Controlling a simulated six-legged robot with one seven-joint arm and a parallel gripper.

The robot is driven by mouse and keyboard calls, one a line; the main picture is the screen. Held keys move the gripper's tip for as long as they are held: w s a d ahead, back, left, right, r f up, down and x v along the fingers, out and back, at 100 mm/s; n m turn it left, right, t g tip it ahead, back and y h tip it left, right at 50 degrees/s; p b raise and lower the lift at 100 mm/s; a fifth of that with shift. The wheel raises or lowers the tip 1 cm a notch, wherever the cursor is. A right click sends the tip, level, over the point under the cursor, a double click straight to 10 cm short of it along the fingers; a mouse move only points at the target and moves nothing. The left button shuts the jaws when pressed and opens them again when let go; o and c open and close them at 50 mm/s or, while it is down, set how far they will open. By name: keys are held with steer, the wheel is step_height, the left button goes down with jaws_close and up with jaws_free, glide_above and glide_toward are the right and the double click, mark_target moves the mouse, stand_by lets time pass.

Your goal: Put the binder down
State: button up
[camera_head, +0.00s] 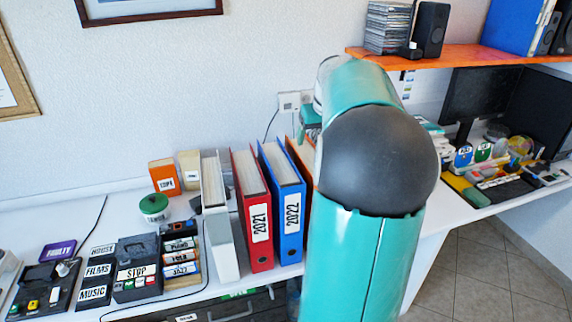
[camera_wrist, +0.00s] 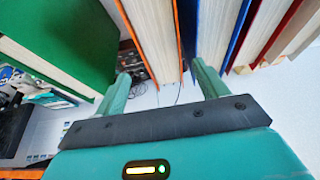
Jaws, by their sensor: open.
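In the wrist view, my gripper (camera_wrist: 161,70) is open, with one finger on each side of the near end of an orange binder (camera_wrist: 152,35). I cannot tell whether the fingers touch it. The orange binder (camera_head: 299,158) stands upright on the white desk in the head view, mostly hidden behind my arm. Left of it stand a blue binder labelled 2022 (camera_head: 284,205) and a red binder labelled 2021 (camera_head: 256,215). A green binder or box (camera_wrist: 60,40) shows at the left of the wrist view.
A white-and-grey binder (camera_head: 220,235) stands left of the red one. An orange shelf (camera_head: 465,55) hangs at the right above dark monitors (camera_head: 480,95). A framed picture (camera_head: 150,8) hangs on the wall.

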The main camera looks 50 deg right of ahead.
steer(key=w+a+r+n, duration=0.2)
steer(key=a+n, duration=0.1)
steer(key=a, duration=2.5)
steer(key=s+a+f+n+y, duration=0.1)
steer(key=s+a+f, duration=0.2)
steer(key=s+a, duration=0.3)
steer(key=s+a+f+n+t+y, duration=0.1)
steer(key=s+a, duration=0.5)
steer(key=a, duration=0.6)
step_height(320, 180, down, 2)
steer(key=shift+a+n+t, duration=0.2)
steer(key=shift+n+t, duration=0.1)
steer(key=shift+n, duration=0.3)
steer(key=shift+d, duration=0.1)
